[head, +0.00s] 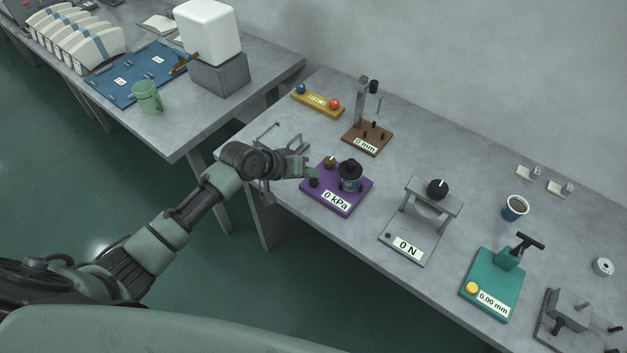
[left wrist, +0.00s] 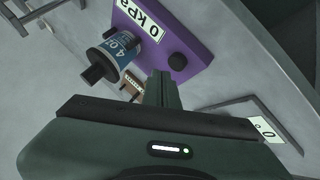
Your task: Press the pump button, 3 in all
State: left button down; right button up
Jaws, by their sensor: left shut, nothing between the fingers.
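The purple pump unit (head: 336,199) stands on the right-hand bench, its label reading 0 kPa. My right gripper is not in view.
A wooden-based stand marked 0 mm (head: 367,139) and a yellow tray with balls (head: 317,101) stand behind the unit. A grey frame marked 0 N (head: 418,243) and a teal device (head: 492,285) stand to the right. A blue mat (head: 130,80) lies on the left bench.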

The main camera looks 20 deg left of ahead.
aim_at(310, 183)
pick_arm(q)
jog(key=shift+f, duration=0.1)
jog(key=shift+f, duration=0.3)
jog(key=shift+f+b, duration=0.3)
jog(key=shift+f, duration=0.3)
dwell(0.8)
jog(key=shift+r, duration=0.1)
jog(key=shift+r+p, duration=0.9)
jog(key=shift+p, duration=0.15)
notch_tip(310, 183, up, 5)
jog(key=p, duration=0.5)
jog(key=shift+r, duration=0.1)
